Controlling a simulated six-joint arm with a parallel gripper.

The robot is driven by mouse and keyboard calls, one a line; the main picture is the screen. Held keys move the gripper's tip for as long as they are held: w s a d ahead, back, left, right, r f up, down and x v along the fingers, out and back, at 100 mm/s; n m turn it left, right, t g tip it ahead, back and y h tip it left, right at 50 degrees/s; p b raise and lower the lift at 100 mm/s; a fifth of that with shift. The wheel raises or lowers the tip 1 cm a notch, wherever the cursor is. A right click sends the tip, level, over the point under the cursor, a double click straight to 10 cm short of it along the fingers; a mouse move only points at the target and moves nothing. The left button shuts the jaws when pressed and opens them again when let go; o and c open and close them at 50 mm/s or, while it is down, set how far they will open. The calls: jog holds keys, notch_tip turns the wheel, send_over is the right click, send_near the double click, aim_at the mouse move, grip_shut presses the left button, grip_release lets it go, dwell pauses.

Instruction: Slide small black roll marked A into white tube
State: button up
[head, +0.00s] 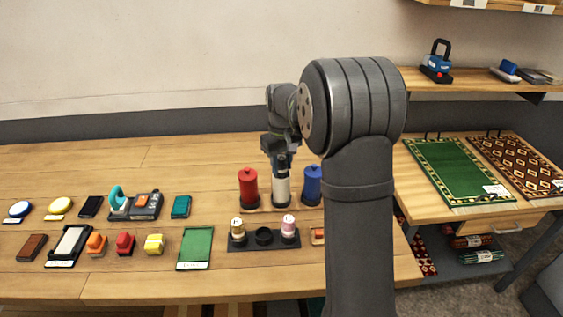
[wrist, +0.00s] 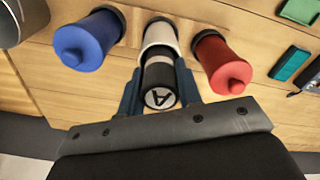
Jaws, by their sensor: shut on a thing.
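The small black roll marked A (wrist: 160,84) is between my gripper's fingers (wrist: 160,92), its lettered end facing the wrist camera. My gripper (head: 282,164) is shut on it, above the white tube (head: 281,190). The white tube also shows in the wrist view (wrist: 160,36), directly beyond the roll and roughly in line with it. The roll's far end meets or overlaps the tube's mouth; I cannot tell how far it is inside. In the head view my fingers mostly hide the roll.
A red capped tube (head: 248,188) and a blue capped tube (head: 312,186) stand close on either side. In front, a dark holder (head: 263,247) has a cream roll (head: 238,229), an empty middle socket (head: 264,236) and a pink roll (head: 289,225). Brushes and pads lie at left.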

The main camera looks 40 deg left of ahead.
aim_at(281, 157)
jog(key=shift+s+f, duration=0.1)
jog(key=shift+f, duration=0.9)
jog(key=shift+d+f, duration=0.1)
jog(key=o, duration=0.9)
jog(key=shift+o, duration=0.8)
jog(key=shift+r, duration=3.2)
